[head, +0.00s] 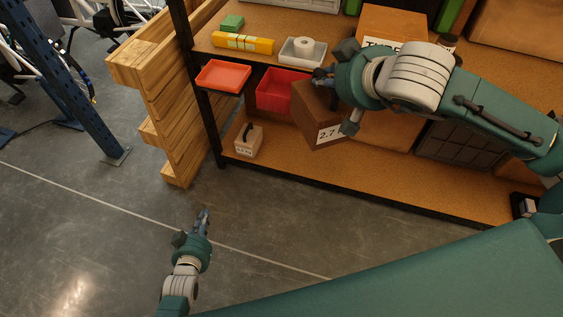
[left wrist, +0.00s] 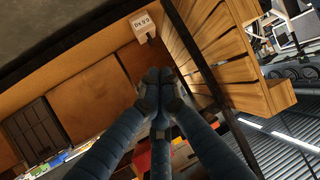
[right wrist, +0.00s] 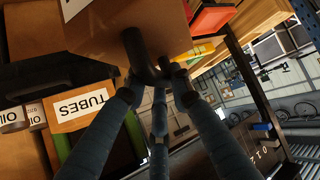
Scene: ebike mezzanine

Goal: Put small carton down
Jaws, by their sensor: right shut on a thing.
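The small brown carton (head: 310,112) with a white label is in front of the shelf unit, over the lower shelf, and looks tilted. My right gripper (head: 322,77) is at its top. In the right wrist view the carton (right wrist: 165,22) has a dark handle, and my right gripper's fingers (right wrist: 158,78) are shut on it. I cannot tell whether the carton's underside touches the shelf. My left gripper (head: 204,218) is empty and low over the floor, left of the shelf; in the left wrist view its fingers (left wrist: 158,80) are together.
A small pale weight box (head: 248,142) with a dark handle stands at the lower shelf's left end (head: 290,172). A red bin (head: 275,92) is behind the carton. An orange tray (head: 223,76) sticks out at left. Wooden pallets (head: 165,90) stand beside the rack post. Lower shelf's front strip is bare.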

